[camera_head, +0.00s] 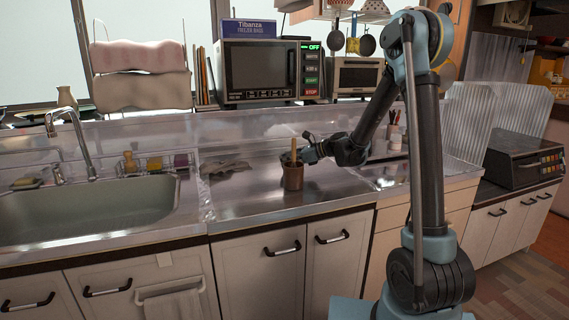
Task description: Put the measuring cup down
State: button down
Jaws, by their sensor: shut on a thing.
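The measuring cup (292,176) looks like a small brown cup and is upright over the steel counter, right of the sink. A light wooden-looking upright piece shows at its top. My gripper (301,155) reaches in from the right and is shut on the measuring cup near its rim. The fingertips are small and partly hidden against the cup. I cannot tell whether the cup's base touches the counter or hangs just above it.
The sink (90,212) with its faucet (72,140) lies to the left. A crumpled grey cloth (225,168) lies behind and left of the cup. A microwave (270,72) stands on the ledge behind. The steel counter in front of the cup (260,205) is clear.

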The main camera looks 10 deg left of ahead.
jog(key=shift+f, duration=0.1)
jog(key=c, duration=0.8)
grip_release()
jog(key=shift+d, duration=0.1)
jog(key=v, duration=1.2)
